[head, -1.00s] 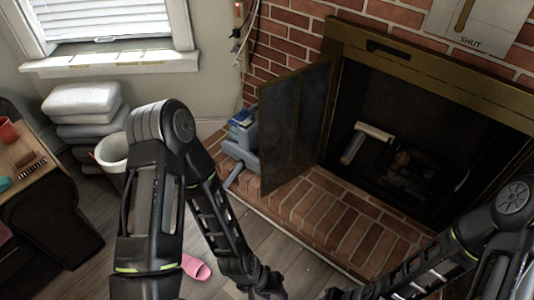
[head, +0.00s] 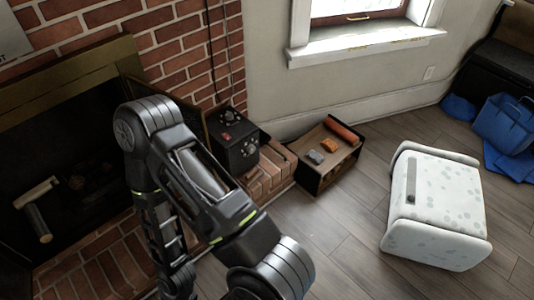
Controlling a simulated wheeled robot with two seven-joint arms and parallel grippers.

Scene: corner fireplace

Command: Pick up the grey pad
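A small grey item (head: 315,157), which may be the grey pad, lies in an open-topped wooden box (head: 312,182) on the floor, right of the hearth. It lies beside an orange block (head: 330,146) and an orange-red roll (head: 342,130). The item is too small to make out its exact shape. One of my arms crosses the left middle of the view, its forearm running down to the bottom edge. Neither gripper shows, and no hand is near the box.
A white spotted cabinet (head: 440,200) stands on the floor at the right. A black box with knobs (head: 233,140) stands on the brick hearth (head: 105,262). Blue bins (head: 503,122) are at the far right. Wooden floor (head: 345,225) is clear between box and cabinet.

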